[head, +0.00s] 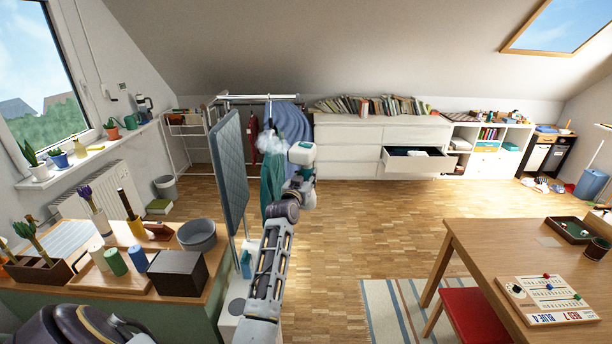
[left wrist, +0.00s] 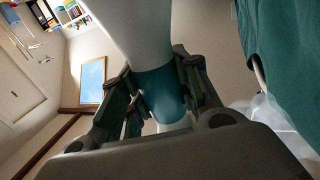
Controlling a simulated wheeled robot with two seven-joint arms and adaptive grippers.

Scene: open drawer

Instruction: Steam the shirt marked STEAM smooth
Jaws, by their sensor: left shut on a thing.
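My left gripper (head: 301,184) is shut on the steamer (head: 302,154), a white handheld tool with a teal band. In the left wrist view the fingers of my left gripper (left wrist: 158,92) close around the teal part of the steamer (left wrist: 150,40). A teal shirt (head: 272,182) hangs from the rail just left of the steamer. A white puff of steam (head: 270,141) covers its upper part. The shirt also fills the upper right of the left wrist view (left wrist: 288,60), with pale steam below it. No STEAM mark is readable. My right gripper is not in view.
A garment rack (head: 262,97) also holds a red garment (head: 253,138) and a blue one (head: 289,122). A padded blue-grey board (head: 229,170) stands upright left of the shirt. A drawer (head: 418,161) stands open. The floor right of my arm is clear.

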